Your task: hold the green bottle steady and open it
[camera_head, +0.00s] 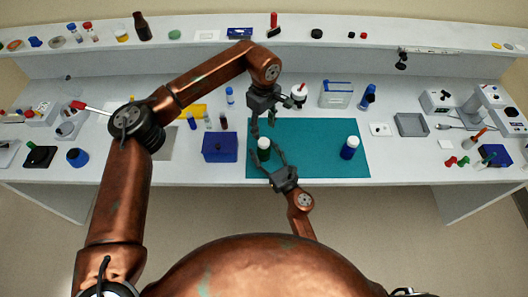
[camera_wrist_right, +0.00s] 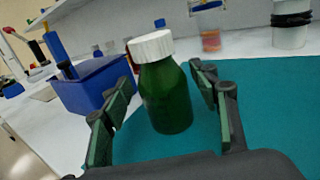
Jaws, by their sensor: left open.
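The green bottle (camera_head: 264,154) with a white cap (camera_head: 263,142) stands upright on the teal mat (camera_head: 315,135), near its left edge. In the right wrist view the bottle (camera_wrist_right: 166,97) shows large, its ribbed white cap (camera_wrist_right: 151,46) on. My right gripper (camera_head: 267,157) is open, with its fingers on either side of the bottle; in the wrist view gaps show between the fingers and the bottle. My left gripper (camera_head: 263,130) is open and empty, pointing down just behind and above the cap in the head view.
A blue bottle with a white cap (camera_head: 349,148) stands on the mat's right side. A blue box (camera_head: 219,147) sits left of the mat. Small vials and a blue-white box (camera_head: 336,95) stand behind. The mat's middle is clear.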

